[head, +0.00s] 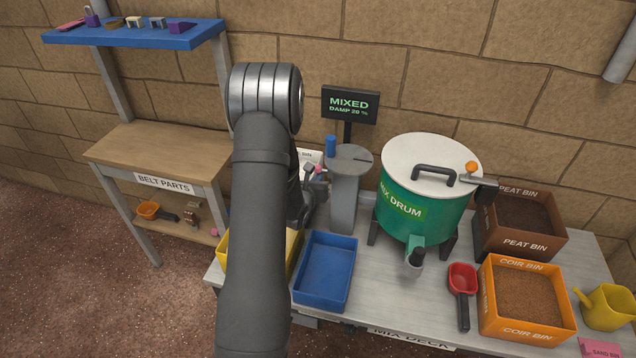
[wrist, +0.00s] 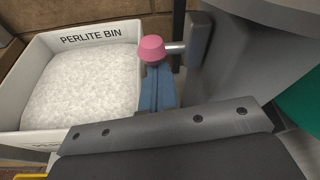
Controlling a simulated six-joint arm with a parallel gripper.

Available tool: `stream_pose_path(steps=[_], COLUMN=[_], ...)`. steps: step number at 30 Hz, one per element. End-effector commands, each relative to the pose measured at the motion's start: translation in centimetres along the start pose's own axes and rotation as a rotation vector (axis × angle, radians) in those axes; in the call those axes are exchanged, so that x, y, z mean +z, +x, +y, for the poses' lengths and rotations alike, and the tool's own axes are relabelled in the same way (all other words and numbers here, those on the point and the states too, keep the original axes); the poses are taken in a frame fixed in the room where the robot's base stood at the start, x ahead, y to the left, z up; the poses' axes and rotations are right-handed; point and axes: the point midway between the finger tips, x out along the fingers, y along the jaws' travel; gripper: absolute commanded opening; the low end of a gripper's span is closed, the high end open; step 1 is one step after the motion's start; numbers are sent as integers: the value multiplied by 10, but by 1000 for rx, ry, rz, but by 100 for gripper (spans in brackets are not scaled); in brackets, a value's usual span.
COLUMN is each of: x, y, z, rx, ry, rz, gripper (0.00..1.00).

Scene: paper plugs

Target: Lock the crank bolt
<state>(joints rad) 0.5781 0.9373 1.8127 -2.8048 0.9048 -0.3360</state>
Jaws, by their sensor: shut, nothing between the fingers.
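A pink knob (wrist: 151,48) on a short metal shaft sticks out from a grey block (wrist: 199,40) in the wrist view; it looks like the bolt's handle. In the head view the pink knob (head: 319,170) shows small beside the grey pedestal (head: 344,200). My gripper (wrist: 157,85) is shut and empty, its blue-grey fingertips just below the knob in the picture. I cannot tell whether they touch it. In the head view my gripper (head: 308,184) is partly hidden behind my arm, left of the pedestal. The bolt's seat is not clearly visible.
The white perlite bin (wrist: 90,38) stands left of the knob. A blue tray (head: 325,270) lies in front of the pedestal. The green mix drum (head: 400,208) with a white lid stands to the right. Peat (head: 524,245) and coir (head: 527,332) bins stand farther right.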

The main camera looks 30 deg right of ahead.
Motion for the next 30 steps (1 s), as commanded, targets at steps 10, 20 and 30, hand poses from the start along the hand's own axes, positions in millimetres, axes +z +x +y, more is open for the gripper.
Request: stream_pose_path(steps=[10, 20, 30], x=[12, 28, 21], y=[-3, -8, -4], z=[-2, -6, -5], rx=[-1, 0, 0], ry=[1, 0, 0], rz=[-4, -5, -4], gripper=[0, 0, 0])
